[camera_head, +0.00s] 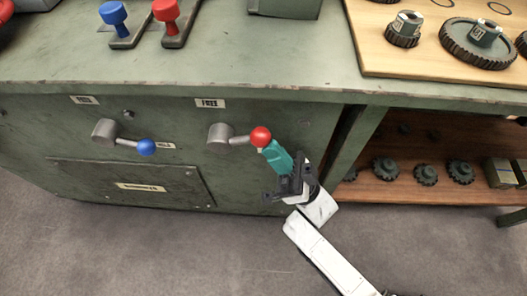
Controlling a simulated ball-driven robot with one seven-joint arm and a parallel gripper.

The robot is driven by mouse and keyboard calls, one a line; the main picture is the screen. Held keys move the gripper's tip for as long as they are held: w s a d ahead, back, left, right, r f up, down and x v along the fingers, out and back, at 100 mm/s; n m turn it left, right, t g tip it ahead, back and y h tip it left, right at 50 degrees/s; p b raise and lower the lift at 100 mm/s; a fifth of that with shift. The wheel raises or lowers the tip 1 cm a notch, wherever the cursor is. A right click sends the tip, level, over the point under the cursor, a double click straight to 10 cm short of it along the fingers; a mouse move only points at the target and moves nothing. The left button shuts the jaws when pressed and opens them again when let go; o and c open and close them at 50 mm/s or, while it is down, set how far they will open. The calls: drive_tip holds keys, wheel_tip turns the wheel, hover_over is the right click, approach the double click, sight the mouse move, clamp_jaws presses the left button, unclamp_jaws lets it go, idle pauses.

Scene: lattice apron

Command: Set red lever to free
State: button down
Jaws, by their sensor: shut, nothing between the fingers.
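The red lever (261,137) is on the front of the green cabinet. Its grey hub (219,136) is at the left, and its arm points right and nearly level, ending in a red ball. A label reading FREE (210,103) is above the hub. My gripper (272,148) is just below and right of the red ball, with its teal fingers close together and pointing up-left at it. The fingertips are at or very near the ball; I cannot tell whether they touch. Any label behind my gripper is hidden.
A blue-ball lever (146,147) is left on the same panel. Blue (113,13) and red (166,11) knobs stand on the cabinet top. A wooden board (425,62) with gears is at upper right. An open shelf (425,190) with gears is right of my gripper.

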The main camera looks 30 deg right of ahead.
sight(269, 141)
drive_tip(key=r+n+g+p, duration=0.1)
drive_tip(key=r+g+p, duration=0.1)
drive_tip(key=p, duration=0.2)
drive_tip(key=r+n+g+p, duration=0.1)
drive_tip(key=r+g+p, duration=0.1)
drive_tip(key=p, duration=0.3)
drive_tip(key=a+r+n+g+h+p, duration=0.1)
drive_tip(key=r+g+p, duration=0.1)
drive_tip(key=g+p, duration=0.1)
drive_tip(key=shift+w+n+p, duration=0.3)
drive_tip(key=shift+n+p, duration=0.1)
drive_tip(key=shift+p, duration=0.5)
